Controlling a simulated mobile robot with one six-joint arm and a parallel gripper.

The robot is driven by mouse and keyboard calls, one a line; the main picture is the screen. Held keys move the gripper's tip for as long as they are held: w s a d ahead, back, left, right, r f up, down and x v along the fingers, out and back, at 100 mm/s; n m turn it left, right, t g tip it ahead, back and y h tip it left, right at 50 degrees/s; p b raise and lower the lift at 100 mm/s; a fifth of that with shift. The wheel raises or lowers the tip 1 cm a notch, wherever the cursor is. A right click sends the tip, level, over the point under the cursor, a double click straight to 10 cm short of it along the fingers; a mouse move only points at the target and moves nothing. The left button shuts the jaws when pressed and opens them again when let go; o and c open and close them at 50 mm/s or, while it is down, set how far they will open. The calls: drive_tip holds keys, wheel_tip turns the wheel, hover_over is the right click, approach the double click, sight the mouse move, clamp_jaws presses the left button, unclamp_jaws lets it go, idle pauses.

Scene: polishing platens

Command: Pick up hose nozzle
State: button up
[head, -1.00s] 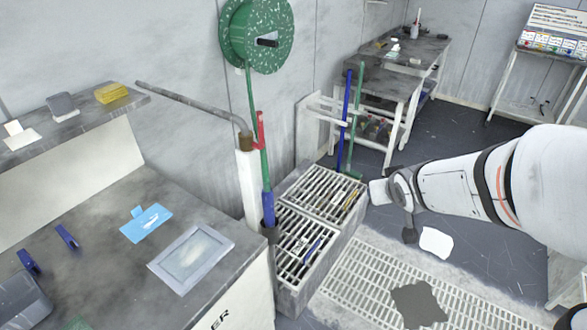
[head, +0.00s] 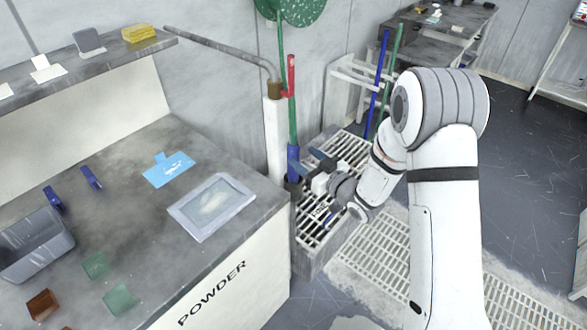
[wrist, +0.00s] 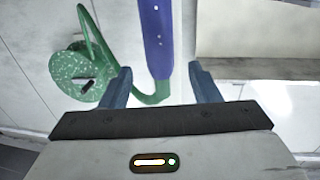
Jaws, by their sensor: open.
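The hose nozzle (head: 293,165) is a blue sleeve on the end of the green hose (head: 292,115). It stands upright beside the white post, its lower end in a dark holder. My gripper (head: 309,176) is open and empty close to the nozzle's right side, above the slatted trough. In the wrist view the nozzle (wrist: 156,40) lines up with the gap between my open fingers (wrist: 158,72), nearer the left finger. The green hose (wrist: 152,97) curves behind the fingers there. I cannot tell whether a finger touches the nozzle.
The slatted trough (head: 310,235) lies under my gripper. The powder bench (head: 130,240) stands left of it. A white post (head: 274,140) with a grey pipe and red handle (head: 290,75) is close by. Blue and green poles (head: 378,85) lean behind. The hose reel (head: 300,8) hangs on the wall.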

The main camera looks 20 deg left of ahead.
sight(297, 153)
drive_tip(key=p+x, duration=0.1)
drive_tip(key=x, duration=0.4)
drive_tip(key=shift+w+a+f+p, duration=0.1)
drive_tip(key=shift+w+a+p, duration=0.05)
drive_tip(key=shift+a+p, duration=0.15)
clamp_jaws()
idle(0.4)
